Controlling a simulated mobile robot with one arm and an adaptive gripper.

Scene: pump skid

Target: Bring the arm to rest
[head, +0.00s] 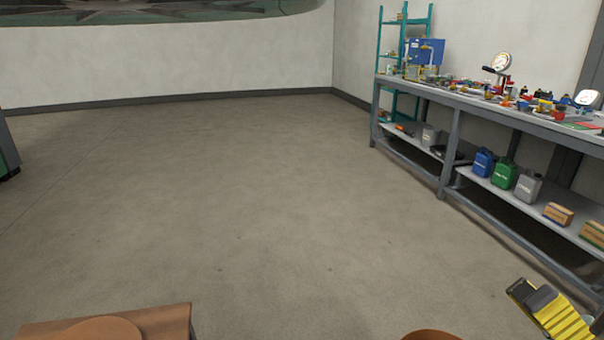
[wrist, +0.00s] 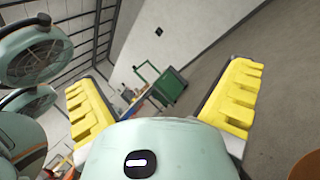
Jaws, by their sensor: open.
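My gripper (wrist: 160,102) shows in the wrist view with its two yellow ribbed fingers wide apart. Nothing is between the fingers. In the head view one yellow finger and part of the gripper (head: 553,312) show at the lower right corner, above the floor and in front of the workbench. The rest of the gripper is cut off by the picture edge. Most of my arm is out of the head view.
A long grey workbench (head: 450,97) with gauges, fittings and tools runs along the right wall. Its lower shelf holds blue, green and grey jugs (head: 504,174) and boxes (head: 558,214). A teal rack (head: 429,20) stands behind it. The middle floor (head: 230,190) is clear.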

